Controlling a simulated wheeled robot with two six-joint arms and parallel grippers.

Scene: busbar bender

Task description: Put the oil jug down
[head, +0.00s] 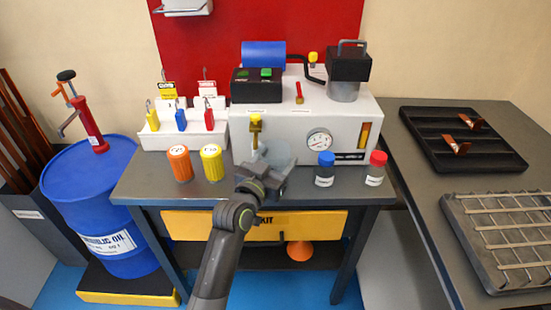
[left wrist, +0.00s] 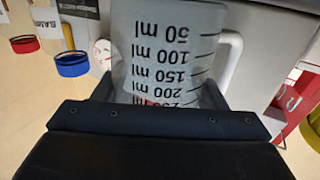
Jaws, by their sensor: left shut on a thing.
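The oil jug is a translucent measuring jug (left wrist: 172,45) with black ml marks and a white handle, large in the left wrist view. In the head view the jug (head: 281,153) shows as a pale shape in front of the white machine, below its yellow tap (head: 255,130). My left gripper (head: 268,174) is shut on the jug, with its dark jaws (left wrist: 160,95) on either side of it. The arm hides the jug's lower part, so I cannot tell whether it touches the grey bench (head: 145,180). My right gripper is not in view.
Orange (head: 180,163) and yellow (head: 212,162) canisters stand left of the jug. Blue-capped (head: 325,170) and red-capped (head: 376,169) bottles stand to its right. The white machine (head: 290,122) with a gauge is close behind. Bare bench shows between the blue-capped bottle and the gripper.

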